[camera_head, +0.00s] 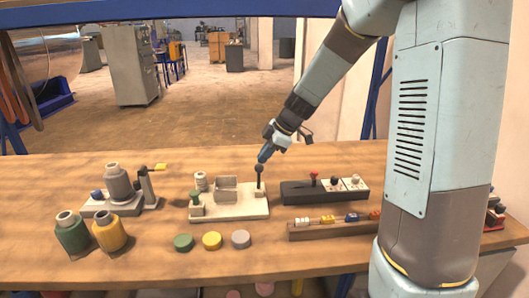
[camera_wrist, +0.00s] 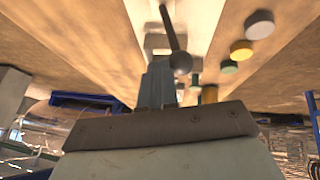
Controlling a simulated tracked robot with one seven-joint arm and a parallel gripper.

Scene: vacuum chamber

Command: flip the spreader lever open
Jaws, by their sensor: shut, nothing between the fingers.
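The spreader lever (camera_head: 259,182) is a dark upright stick with a round black knob, at the right end of a pale base plate (camera_head: 233,211). In the wrist view the lever (camera_wrist: 170,30) runs from the top edge down to its knob, just beside my fingertips. My gripper (camera_head: 264,155) points down at the knob from above and slightly right. It is shut and empty; in the wrist view its fingers (camera_wrist: 158,84) lie together. I cannot tell whether they touch the knob. The plate also bears a square pale box (camera_head: 226,189), a small green-topped post (camera_head: 195,200) and a whitish spool (camera_head: 201,181).
Right of the plate is a black box (camera_head: 324,191) with a red-knobbed lever, and in front of it a wooden rack (camera_head: 320,231) with coloured pieces. Green, yellow and grey discs (camera_head: 212,240) lie in front. Spools (camera_head: 109,232) and another fixture stand left.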

